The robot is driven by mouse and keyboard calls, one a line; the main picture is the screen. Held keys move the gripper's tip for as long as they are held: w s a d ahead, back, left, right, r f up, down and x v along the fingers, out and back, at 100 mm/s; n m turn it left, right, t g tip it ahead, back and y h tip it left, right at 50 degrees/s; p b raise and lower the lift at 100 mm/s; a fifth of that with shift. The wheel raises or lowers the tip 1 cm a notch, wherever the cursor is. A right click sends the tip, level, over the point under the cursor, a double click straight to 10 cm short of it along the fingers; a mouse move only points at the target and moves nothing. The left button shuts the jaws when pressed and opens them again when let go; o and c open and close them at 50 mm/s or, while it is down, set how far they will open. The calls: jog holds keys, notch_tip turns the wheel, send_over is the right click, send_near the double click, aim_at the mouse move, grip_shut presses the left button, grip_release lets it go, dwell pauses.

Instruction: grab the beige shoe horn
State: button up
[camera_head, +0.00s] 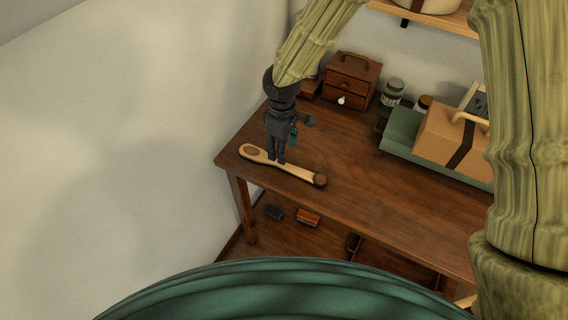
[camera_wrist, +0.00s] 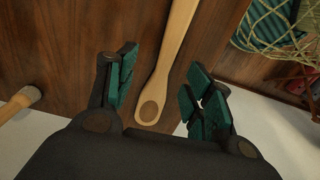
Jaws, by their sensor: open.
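The beige shoe horn (camera_head: 299,171) lies flat on the wooden table near its left front corner. It is long and pale, with a brown oval on its wide left end and a round brown tip at its right end. My gripper (camera_head: 277,161) points down over it, toward the wide end. In the wrist view, the shoe horn (camera_wrist: 166,70) runs upward from between the open, empty fingers of my gripper (camera_wrist: 155,95), apart from both. Its far end is out of that view.
The table (camera_head: 385,208) holds a small drawer box (camera_head: 351,82), jars (camera_head: 392,92), and a tan case (camera_head: 452,137) on a green base. In the wrist view, a pale stick with a brownish end (camera_wrist: 20,103) lies at left and a net (camera_wrist: 262,30) at upper right.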

jog(key=shift+s+f, duration=0.15)
jog(key=shift+f, duration=0.1)
jog(key=shift+s+a+f+p, duration=0.15)
jog(key=shift+f+p, duration=0.1)
jog(key=shift+f, duration=0.95)
jog(key=shift+s+f+p, duration=0.1)
jog(key=shift+f+p, duration=0.1)
jog(key=shift+f, duration=1)
jog(key=c, duration=1.1)
